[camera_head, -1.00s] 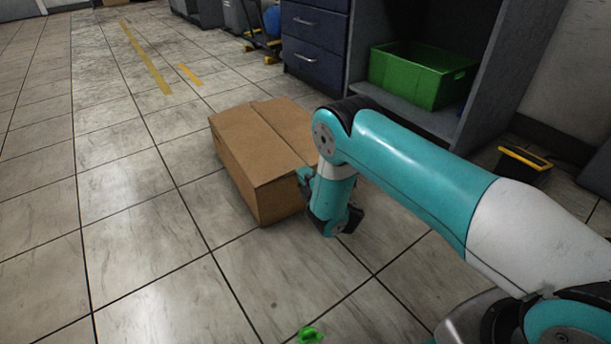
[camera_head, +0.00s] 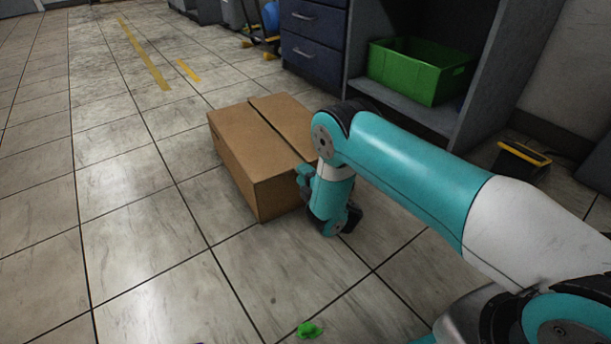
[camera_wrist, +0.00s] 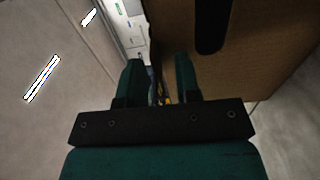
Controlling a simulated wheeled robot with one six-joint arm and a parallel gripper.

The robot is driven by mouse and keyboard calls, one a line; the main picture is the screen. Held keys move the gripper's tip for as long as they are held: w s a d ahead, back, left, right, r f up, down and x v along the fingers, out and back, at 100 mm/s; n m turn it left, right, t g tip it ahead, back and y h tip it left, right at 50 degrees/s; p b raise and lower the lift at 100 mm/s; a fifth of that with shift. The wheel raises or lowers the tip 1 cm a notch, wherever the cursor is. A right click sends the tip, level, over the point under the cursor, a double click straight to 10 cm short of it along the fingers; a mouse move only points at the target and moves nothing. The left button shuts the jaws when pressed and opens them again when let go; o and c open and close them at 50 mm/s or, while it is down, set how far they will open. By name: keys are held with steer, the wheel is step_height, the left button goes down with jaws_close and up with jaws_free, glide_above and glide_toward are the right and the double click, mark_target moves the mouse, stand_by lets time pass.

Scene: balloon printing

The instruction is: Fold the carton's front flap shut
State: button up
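The brown cardboard carton (camera_head: 240,150) stands on the tiled floor left of my arm. Its top looks flat, with a dark seam running across it between two panels. In the wrist view the carton (camera_wrist: 255,50) fills the upper right, with a dark rounded slot in its side. My gripper (camera_wrist: 160,85) shows there with two green fingers apart and nothing seen between them. The right finger is close to the carton's side; I cannot tell whether it touches. In the head view my arm's wrist hides the carton's right front corner and most of the gripper.
A small green object (camera_head: 310,330) lies on the floor in front. A green bin (camera_head: 420,72) sits on the low shelf at the back right, beside blue drawers (camera_head: 315,40). A black and yellow item (camera_head: 522,160) stands at right. The floor on the left is clear.

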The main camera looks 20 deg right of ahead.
steer(key=p+v, duration=1.7)
steer(key=p, duration=0.1)
steer(key=shift+s, duration=0.2)
